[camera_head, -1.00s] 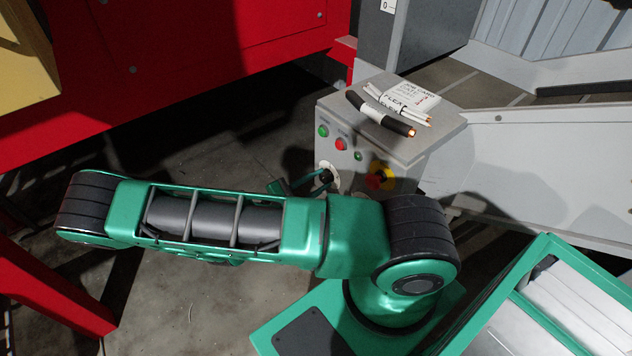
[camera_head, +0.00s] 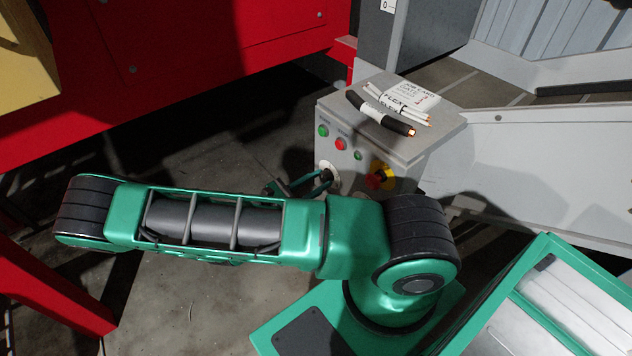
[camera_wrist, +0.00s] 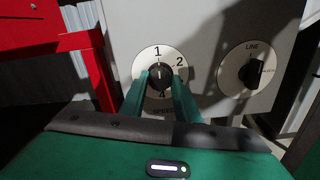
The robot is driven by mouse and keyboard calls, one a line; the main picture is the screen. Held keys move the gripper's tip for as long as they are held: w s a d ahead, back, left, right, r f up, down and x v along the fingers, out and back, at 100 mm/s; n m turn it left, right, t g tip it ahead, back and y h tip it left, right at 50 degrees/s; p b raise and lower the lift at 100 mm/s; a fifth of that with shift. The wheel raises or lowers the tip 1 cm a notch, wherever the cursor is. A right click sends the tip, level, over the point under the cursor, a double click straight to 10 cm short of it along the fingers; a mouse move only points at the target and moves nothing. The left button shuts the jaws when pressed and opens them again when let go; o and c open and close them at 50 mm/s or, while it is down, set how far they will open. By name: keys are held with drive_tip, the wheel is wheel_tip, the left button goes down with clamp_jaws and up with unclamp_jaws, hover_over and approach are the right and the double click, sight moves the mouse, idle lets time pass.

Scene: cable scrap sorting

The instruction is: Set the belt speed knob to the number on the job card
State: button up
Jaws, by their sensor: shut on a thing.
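The belt speed knob (camera_wrist: 159,76) is black and sits on a round white dial (camera_wrist: 141,67) on the front of a grey control box. The dial shows 1 at the top, 2 at upper right and 4 at the bottom; a finger partly hides the right side. A small pale mark on the knob appears to point up, near 1. My gripper (camera_wrist: 163,86) is shut on the knob, one green finger on each side. In the head view, my gripper (camera_head: 322,181) reaches the same dial. The job card (camera_head: 425,94) lies on the box top; its number is too small to read.
A LINE selector (camera_wrist: 254,73) is right of the dial. The box (camera_head: 408,152) also carries green and red buttons and a red-and-yellow stop button (camera_head: 380,177). Cable pieces (camera_head: 380,114) lie beside the card. A red frame (camera_wrist: 75,55) stands close on the left.

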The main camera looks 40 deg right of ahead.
drive_tip(key=shift+w+a, duration=0.15)
drive_tip(key=shift+w, duration=0.05)
drive_tip(key=o, duration=1)
drive_tip(key=shift+o, duration=0.3)
drive_tip(key=shift+s, duration=0.1)
drive_tip(key=a, duration=1)
drive_tip(key=shift+s+a, duration=0.15)
drive_tip(key=shift+a, duration=0.2)
